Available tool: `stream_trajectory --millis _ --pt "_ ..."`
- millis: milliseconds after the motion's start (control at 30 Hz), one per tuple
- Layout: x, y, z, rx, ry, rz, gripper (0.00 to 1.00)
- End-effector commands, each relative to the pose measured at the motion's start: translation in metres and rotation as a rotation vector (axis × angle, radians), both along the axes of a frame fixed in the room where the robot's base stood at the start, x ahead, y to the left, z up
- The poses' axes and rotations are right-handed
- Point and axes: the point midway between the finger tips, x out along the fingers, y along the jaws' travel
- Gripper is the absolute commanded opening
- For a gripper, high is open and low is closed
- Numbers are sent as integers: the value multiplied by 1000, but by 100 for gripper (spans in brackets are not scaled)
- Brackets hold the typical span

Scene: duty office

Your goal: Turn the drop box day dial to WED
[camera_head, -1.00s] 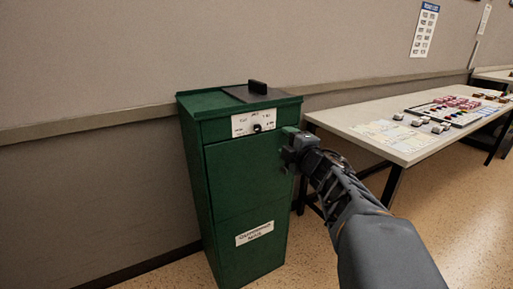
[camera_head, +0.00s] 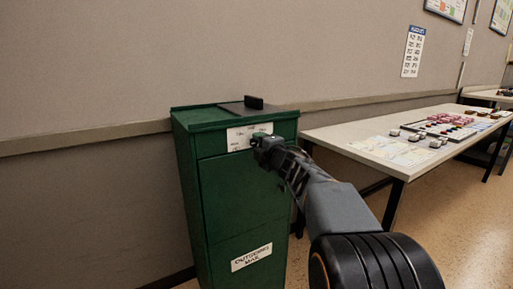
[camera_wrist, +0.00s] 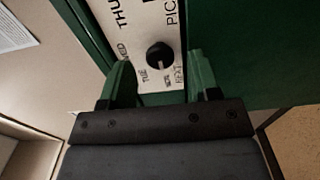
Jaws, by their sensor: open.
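The green drop box (camera_head: 240,195) stands against the wall with a white dial plate (camera_head: 236,138) on its upper front. In the wrist view the round black day dial (camera_wrist: 160,57) sits on the plate, its pale pointer mark facing the lower edge, between the TUE and MON labels as far as I can tell. The WED label (camera_wrist: 124,50) is left of the dial. My gripper (camera_wrist: 160,62) is open, its two green fingers on either side of the dial; I cannot tell whether they touch it. In the head view my gripper (camera_head: 258,146) hides the dial.
A black handle (camera_head: 254,102) stands on the box top. A long table (camera_head: 345,133) with papers and small items is close on the right. Floor shows under and right of the table. A wall rail runs behind the box.

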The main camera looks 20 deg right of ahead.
Motion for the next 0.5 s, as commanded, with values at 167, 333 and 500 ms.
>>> stream_trajectory --millis 167,333,500 --pt "12 2 -1 0 0 1 57" --pt "15 2 0 0 0 1 57" --pt "15 3 0 0 0 1 57"
